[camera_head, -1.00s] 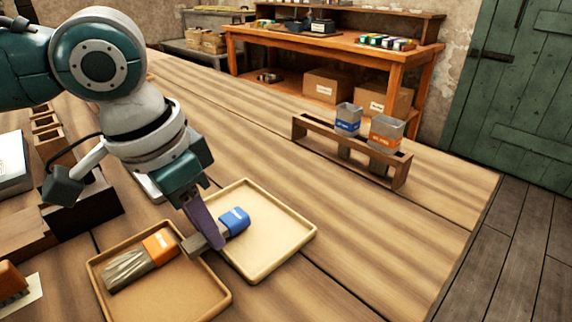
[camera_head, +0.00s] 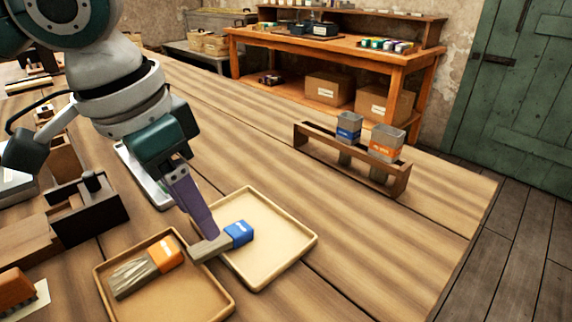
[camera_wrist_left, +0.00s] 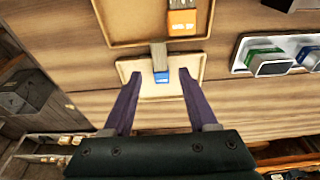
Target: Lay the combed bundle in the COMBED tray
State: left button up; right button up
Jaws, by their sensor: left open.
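A bundle with a blue band (camera_head: 238,233) and smooth grey strands lies partly in the pale right tray (camera_head: 300,248). Its grey end reaches over the rim towards the left tray (camera_head: 218,308). My left gripper (camera_head: 209,232) is at this bundle. In the left wrist view, the open fingers (camera_wrist_left: 160,78) are well apart, with the blue band (camera_wrist_left: 162,77) between them and clear of both. An orange-banded bundle (camera_head: 166,253) with looser, uneven strands lies in the left tray. No tray label is readable. My right gripper is not in view.
A wooden rack (camera_head: 352,165) with a blue-labelled and an orange-labelled metal container stands behind the trays. A dark wooden block (camera_head: 85,217) and an orange-brown block (camera_head: 14,288) are at left. The table right of the trays is clear.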

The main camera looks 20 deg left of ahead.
pick_arm(q)
jog(key=d+p+v, duration=0.1)
jog(key=v, duration=0.5)
jog(key=shift+n+t+h, duration=0.3)
jog(key=shift+t+h, duration=0.4)
jog(key=shift+t, duration=0.2)
jog(key=s+d+f, duration=0.2)
jog(key=s, duration=0.1)
jog(key=s+d+f, duration=0.2)
jog(key=d+f, duration=0.1)
jog(key=s+d+f, duration=0.2)
jog(key=s, duration=0.1)
jog(key=shift+s+d+f, duration=0.15)
jog(key=shift+s+d, duration=0.1)
jog(key=shift+s, duration=0.05)
jog(key=s+a, duration=0.1)
jog(key=s+a+f+n+y, duration=0.1)
jog(key=s+a, duration=0.1)
jog(key=s+a+f+n+y, duration=0.1)
jog(key=s, duration=0.1)
jog(key=shift+s+a+g, duration=0.15)
jog(key=shift+g, duration=0.15)
jog(key=shift+r, duration=0.1)
notch_tip(320, 180, up, 50)
jog(key=p, duration=5)
jog(key=shift+o, duration=0.3)
